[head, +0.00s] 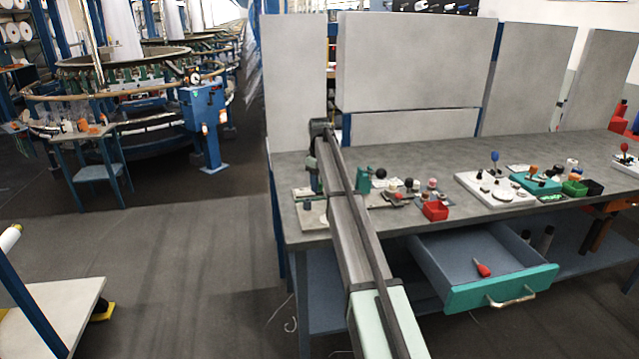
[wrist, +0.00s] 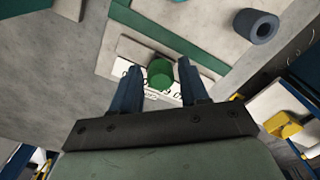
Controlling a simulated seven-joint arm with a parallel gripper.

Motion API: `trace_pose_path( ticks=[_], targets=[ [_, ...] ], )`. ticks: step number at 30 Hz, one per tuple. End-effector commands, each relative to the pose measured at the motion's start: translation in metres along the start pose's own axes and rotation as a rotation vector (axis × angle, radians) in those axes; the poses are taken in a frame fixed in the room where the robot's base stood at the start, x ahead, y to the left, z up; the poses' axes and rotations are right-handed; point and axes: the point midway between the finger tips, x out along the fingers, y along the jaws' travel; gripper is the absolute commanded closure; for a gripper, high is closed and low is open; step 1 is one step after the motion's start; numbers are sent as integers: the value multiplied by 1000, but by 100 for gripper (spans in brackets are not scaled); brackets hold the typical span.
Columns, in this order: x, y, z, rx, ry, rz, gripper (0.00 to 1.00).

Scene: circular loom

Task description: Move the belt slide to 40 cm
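A round green knob (wrist: 160,73), likely the belt slide, stands over a white scale strip (wrist: 122,68) with black figures in the wrist view. The strip lies on a light grey plate; its figures are partly covered and I cannot read the knob's setting. My gripper (wrist: 158,66) has its two blue fingers apart, one on each side of the knob in this view. I cannot tell whether they touch it or are still above it. In the head view my arm reaches over the left end of the grey workbench (head: 450,165) and hides most of this spot.
A dark green bar (wrist: 150,25) and a blue-grey ring (wrist: 256,26) lie near the knob. Along the bench are a red bin (head: 435,210), a white panel with knobs (head: 495,190) and a green bin (head: 574,188). An open drawer (head: 500,287) juts out below, right of my arm.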

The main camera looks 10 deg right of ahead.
Motion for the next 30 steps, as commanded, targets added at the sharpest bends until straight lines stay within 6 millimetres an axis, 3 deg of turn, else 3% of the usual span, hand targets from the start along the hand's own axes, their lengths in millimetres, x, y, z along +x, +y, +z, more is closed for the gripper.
trace_pose_path(
  ticks=[2,13,30],
  targets=[
    [0,0,0,0,0,0,64],
    [0,0,0,0,0,0,99],
    [0,0,0,0,0,0,100]
  ],
)
